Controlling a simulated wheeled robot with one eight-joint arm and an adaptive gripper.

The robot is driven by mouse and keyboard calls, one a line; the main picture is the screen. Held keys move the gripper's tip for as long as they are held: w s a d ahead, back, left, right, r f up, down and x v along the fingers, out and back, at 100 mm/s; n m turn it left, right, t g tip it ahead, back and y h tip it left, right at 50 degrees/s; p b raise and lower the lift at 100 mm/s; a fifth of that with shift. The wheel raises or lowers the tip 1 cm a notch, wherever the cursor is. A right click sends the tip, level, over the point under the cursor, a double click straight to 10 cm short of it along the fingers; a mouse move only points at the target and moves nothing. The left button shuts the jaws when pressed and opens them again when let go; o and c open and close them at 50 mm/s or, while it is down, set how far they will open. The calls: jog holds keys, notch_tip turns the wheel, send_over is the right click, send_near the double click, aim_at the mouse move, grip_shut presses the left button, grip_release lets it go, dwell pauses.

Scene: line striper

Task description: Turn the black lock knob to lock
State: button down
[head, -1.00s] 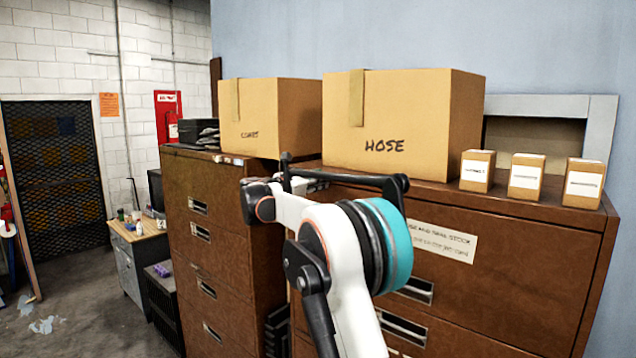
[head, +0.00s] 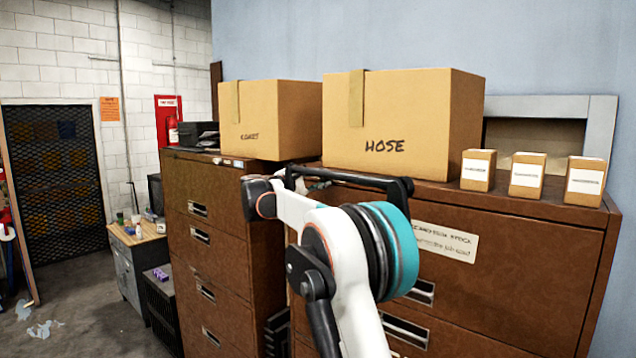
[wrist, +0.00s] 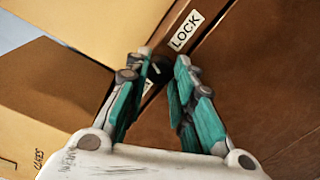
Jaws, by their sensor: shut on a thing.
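In the wrist view, my gripper (wrist: 167,72) has its two teal and grey fingers closed in on the black lock knob (wrist: 152,86). The knob shows only as a small dark piece between the fingers, with a bit of white on it; the fingers hide the rest, so its turn angle cannot be read. A white label reading LOCK (wrist: 186,31) sits on the brown cabinet just beyond the fingertips. In the head view, my own arm hides the knob and most of the gripper.
The brown cabinet (head: 510,255) carries a large HOSE box (head: 400,125) and several small labelled boxes on top. Another carton (head: 270,120) stands left on the neighbouring brown cabinet (head: 205,225). The cartons show close to my gripper in the wrist view. Open floor lies at far left.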

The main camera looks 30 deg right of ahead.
jog(key=shift+m, duration=2.1)
jog(key=c, duration=1.3)
grip_release()
jog(key=shift+c, duration=0.2)
jog(key=shift+a, duration=0.1)
jog(key=v, duration=1.1)
jog(key=shift+s+a, duration=0.25)
jog(key=shift+a, duration=0.1)
jog(key=shift+f, duration=0.1)
